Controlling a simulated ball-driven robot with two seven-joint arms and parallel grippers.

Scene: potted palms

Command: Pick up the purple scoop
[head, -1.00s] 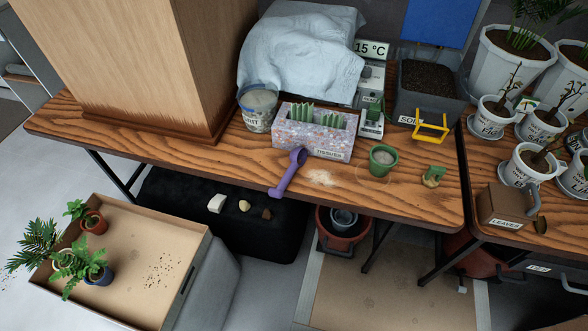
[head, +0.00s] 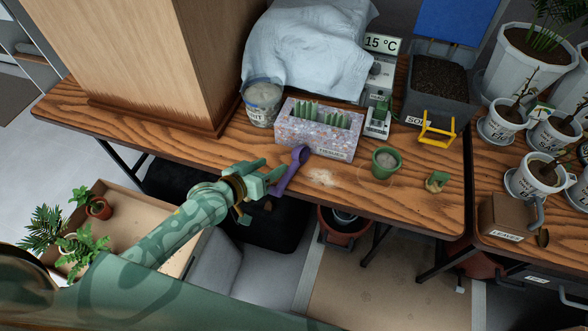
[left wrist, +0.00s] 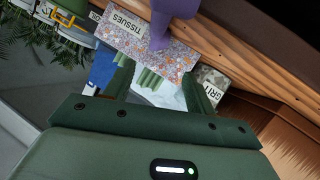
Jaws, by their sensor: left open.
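The purple scoop (head: 291,168) lies at the front edge of the wooden table, its bowl end on the top by the tissue box and its handle pointing out over the edge. My left gripper (head: 268,174) is open beside the handle end, just off the table's front edge, and hides part of the handle. In the left wrist view the scoop (left wrist: 170,22) shows at the top, beyond the open left gripper (left wrist: 157,82). I cannot tell whether a finger touches it. My right gripper is not in view.
A green pot (head: 385,162) and a yellow-handled soil bin (head: 437,95) stand to the right. Pale spilled grains lie right of the scoop.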

